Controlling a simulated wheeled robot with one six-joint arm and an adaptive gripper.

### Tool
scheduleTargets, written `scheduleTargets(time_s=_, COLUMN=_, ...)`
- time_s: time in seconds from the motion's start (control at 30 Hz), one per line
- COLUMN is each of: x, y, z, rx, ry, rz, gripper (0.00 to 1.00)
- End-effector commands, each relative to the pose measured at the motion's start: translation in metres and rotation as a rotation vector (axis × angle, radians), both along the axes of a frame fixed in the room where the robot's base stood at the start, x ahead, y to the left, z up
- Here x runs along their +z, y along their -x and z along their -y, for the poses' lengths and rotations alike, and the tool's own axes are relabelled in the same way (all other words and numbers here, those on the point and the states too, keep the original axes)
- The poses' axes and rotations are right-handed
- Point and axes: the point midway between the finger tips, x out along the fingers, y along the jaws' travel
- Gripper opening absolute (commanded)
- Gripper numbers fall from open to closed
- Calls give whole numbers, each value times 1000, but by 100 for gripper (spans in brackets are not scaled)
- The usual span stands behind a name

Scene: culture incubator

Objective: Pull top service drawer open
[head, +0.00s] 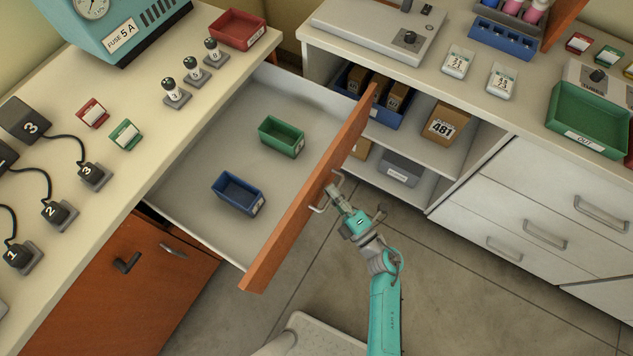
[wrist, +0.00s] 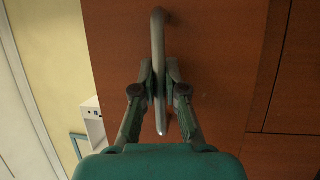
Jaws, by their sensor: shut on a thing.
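The top service drawer (head: 297,222) has a brown wooden front and stands pulled well out from the left counter. Its pale inside shows, holding a green bin (head: 282,137) and a blue bin (head: 238,194). A grey bar handle (head: 319,208) is on its front. My gripper (head: 335,192) is at the handle, on the outer side of the front. In the wrist view my gripper (wrist: 159,88) has its two fingers closed on the handle (wrist: 158,28), one on each side of the bar. The drawer front (wrist: 200,50) fills most of that view.
Brown cupboard doors (head: 135,280) are below the left counter. An open shelf unit with boxes (head: 445,124) stands just beyond the drawer's far end. White drawers (head: 545,215) are at the right. The grey floor (head: 470,290) in front is clear.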

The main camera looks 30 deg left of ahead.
Motion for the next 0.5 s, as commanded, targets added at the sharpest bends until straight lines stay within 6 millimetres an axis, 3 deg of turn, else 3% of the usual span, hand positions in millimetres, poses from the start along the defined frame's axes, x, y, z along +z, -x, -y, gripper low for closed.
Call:
scheduleTargets(time_s=0.2, x=-2, y=2, z=19, rx=-2, ry=2, rz=-3, gripper=0)
scheduleTargets(time_s=0.5, x=-2, y=2, z=23, rx=-1, ry=2, rz=-2, gripper=0)
